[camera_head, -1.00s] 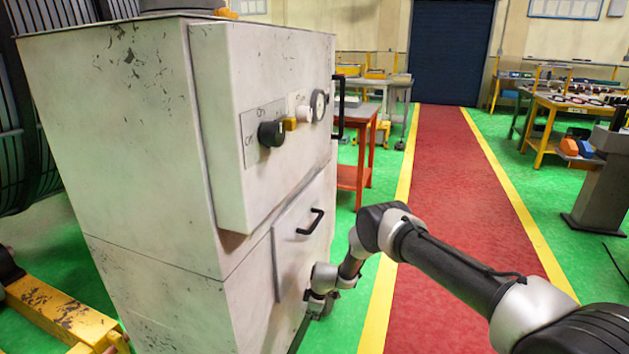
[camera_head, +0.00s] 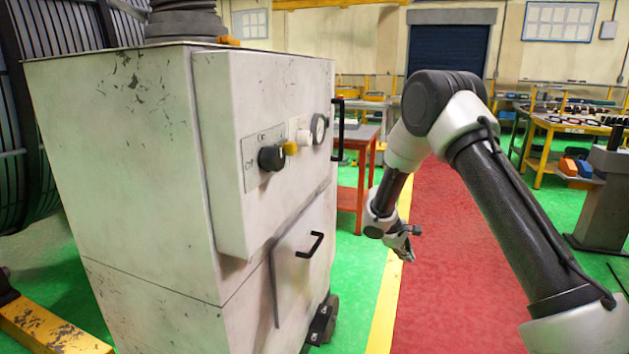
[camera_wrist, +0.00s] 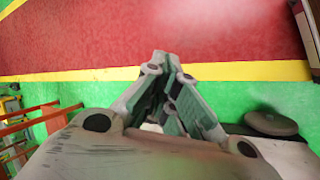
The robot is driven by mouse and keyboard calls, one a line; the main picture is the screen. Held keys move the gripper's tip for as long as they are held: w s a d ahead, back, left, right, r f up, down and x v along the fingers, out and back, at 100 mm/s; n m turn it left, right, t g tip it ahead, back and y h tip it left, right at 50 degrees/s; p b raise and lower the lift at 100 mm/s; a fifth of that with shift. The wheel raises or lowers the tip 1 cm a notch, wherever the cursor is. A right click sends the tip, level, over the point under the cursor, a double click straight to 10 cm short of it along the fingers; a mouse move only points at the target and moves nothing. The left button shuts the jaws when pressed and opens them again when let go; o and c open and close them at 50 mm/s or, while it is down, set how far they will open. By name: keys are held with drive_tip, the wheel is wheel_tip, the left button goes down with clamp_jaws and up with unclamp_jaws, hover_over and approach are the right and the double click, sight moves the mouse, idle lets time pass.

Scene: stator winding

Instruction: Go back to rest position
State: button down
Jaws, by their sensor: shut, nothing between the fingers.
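My gripper (camera_head: 406,246) hangs in the air in the head view, to the right of the white machine cabinet (camera_head: 130,170) and over the edge of the red walkway. It is apart from the cabinet and carries nothing. In the wrist view my gripper (camera_wrist: 163,62) has its fingertips together with nothing between them. My arm rises from the lower right to a high elbow and bends down to the wrist.
The cabinet's front has a black knob (camera_head: 271,158), a gauge (camera_head: 319,128) and a door handle (camera_head: 311,245). An orange-framed table (camera_head: 355,185) stands behind it. A grey pedestal (camera_head: 603,205) stands at the right. The red walkway (camera_head: 440,280) is clear.

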drive_tip(key=s+d+r+m+g, duration=0.2)
drive_tip(key=s+d+r, duration=0.3)
drive_tip(key=s+r, duration=0.45)
drive_tip(key=s+r+m+t+y, duration=0.1)
drive_tip(key=s+r+m+y, duration=0.1)
drive_tip(key=s+r, duration=0.5)
drive_tip(key=s+d+r+m+t+y, duration=0.1)
drive_tip(key=s+r+m, duration=0.1)
drive_tip(key=s+r, duration=0.6)
drive_tip(key=s+d+r+m+t+y, duration=0.1)
drive_tip(key=s+r, duration=0.6)
drive_tip(key=s, duration=1.1)
drive_tip(key=shift+r+m+t+y, duration=0.3)
drive_tip(key=shift+m+t+y, duration=0.3)
drive_tip(key=shift+m+y, duration=0.3)
